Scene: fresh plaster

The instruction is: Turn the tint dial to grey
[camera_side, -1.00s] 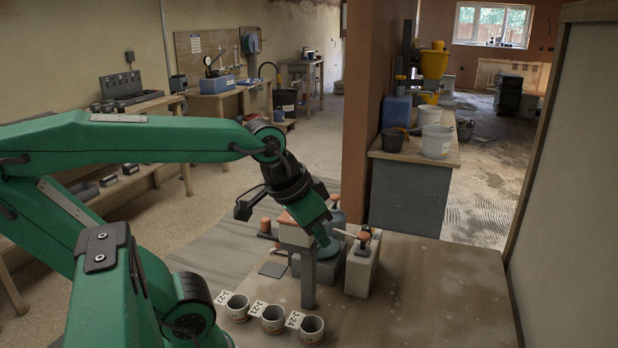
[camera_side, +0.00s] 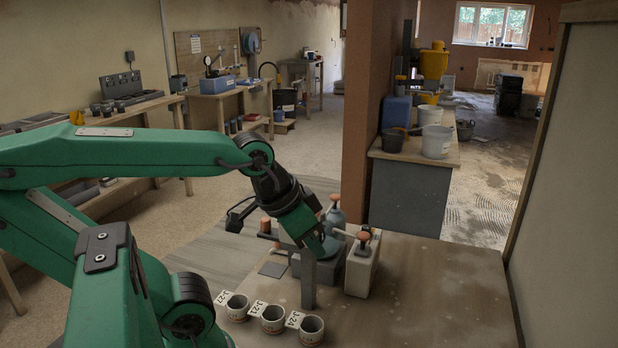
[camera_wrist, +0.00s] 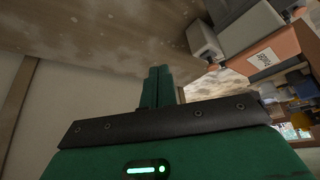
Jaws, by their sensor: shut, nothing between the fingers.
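My gripper (camera_side: 326,247) is green and points down to the right over the pump station in the side view. In the wrist view its two fingers (camera_wrist: 161,84) are together with nothing between them. In the side view it covers most of the orange-topped unit on the grey post (camera_side: 308,284). In the wrist view an orange box with a white label (camera_wrist: 266,59) is at the upper right, apart from the fingers. I cannot make out the tint dial or its setting in either view.
A white container with an orange pump top (camera_side: 362,270) stands just right of my gripper. Several small cups (camera_side: 272,320) with tags line the front of the bench. The wooden bench top (camera_side: 440,300) is clear to the right.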

